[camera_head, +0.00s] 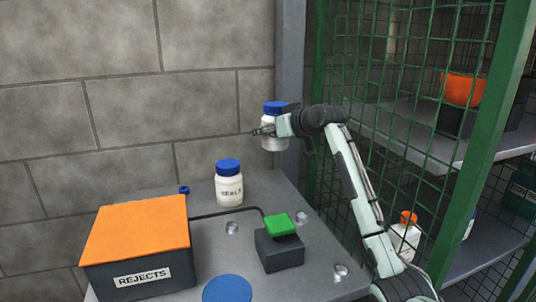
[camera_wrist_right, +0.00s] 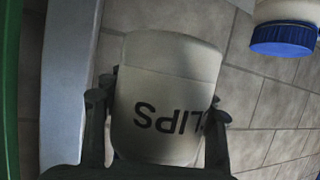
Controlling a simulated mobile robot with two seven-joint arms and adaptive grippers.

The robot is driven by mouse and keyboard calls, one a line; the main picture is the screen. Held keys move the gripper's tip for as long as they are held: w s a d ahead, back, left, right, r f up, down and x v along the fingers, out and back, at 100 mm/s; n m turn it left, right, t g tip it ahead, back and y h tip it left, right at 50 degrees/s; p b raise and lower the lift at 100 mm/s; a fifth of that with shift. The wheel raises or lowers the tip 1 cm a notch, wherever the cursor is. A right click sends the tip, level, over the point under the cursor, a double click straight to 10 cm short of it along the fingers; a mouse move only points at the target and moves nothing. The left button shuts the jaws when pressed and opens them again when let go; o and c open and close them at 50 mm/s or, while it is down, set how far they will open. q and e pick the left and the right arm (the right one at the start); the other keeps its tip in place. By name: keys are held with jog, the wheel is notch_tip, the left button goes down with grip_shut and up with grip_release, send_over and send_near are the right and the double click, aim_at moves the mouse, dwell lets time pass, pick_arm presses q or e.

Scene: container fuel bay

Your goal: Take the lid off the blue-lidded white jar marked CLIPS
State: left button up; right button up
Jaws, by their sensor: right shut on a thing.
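The white jar marked CLIPS (camera_wrist_right: 165,85) is between the fingers of my right gripper (camera_wrist_right: 157,128), which is shut on its body. Its lettering appears upside down in the right wrist view, and its lid end is mostly hidden by the gripper. In the head view the jar (camera_head: 274,143) is held upright above the back of the bench, near the wall. Its blue lid (camera_head: 273,107) is on it. My right gripper (camera_head: 266,130) covers the middle of the jar there. My left gripper is not in view.
A blue-lidded jar marked SEALS (camera_head: 229,190) stands on the grey bench (camera_head: 220,258). An orange-lidded REJECTS box (camera_head: 140,265), a dark box with a green top (camera_head: 279,248) and a blue disc (camera_head: 228,289) are nearer. A green mesh cage (camera_head: 400,90) bounds the right side.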

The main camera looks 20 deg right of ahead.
jog(key=shift+r, duration=1.85)
jog(key=o, duration=0.6)
grip_shut()
